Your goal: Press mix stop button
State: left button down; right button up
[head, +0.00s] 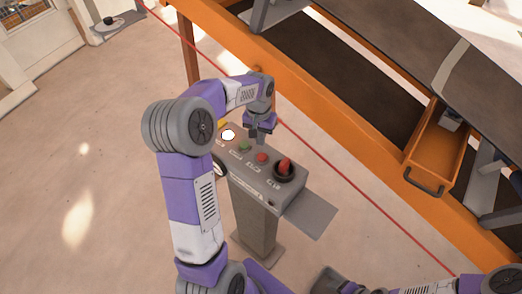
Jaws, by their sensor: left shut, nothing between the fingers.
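A grey control console (240,178) stands on a pedestal in the middle of the head view. Its sloped top carries a lit white button (228,134), a green button (245,146), a red button (262,157) and a larger red knob (285,165) on a dark round base. The labels are too small to read, so I cannot tell which is the mix stop button. My left gripper (259,137) is shut and empty, pointing down over the console's far edge, near the green and red buttons. I cannot tell whether it touches the top.
An orange frame (330,110) with a dark conveyor belt runs behind the console, with a red line (345,182) along its near side. An orange tray (434,150) hangs at the right. A grey plate (312,214) juts from the console's right. The floor at left is clear.

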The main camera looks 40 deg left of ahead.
aim_at(261, 156)
pick_arm(q)
notch_tip(261, 156, down, 7)
jog(key=shift+d+r, duration=0.15)
dwell(0.4)
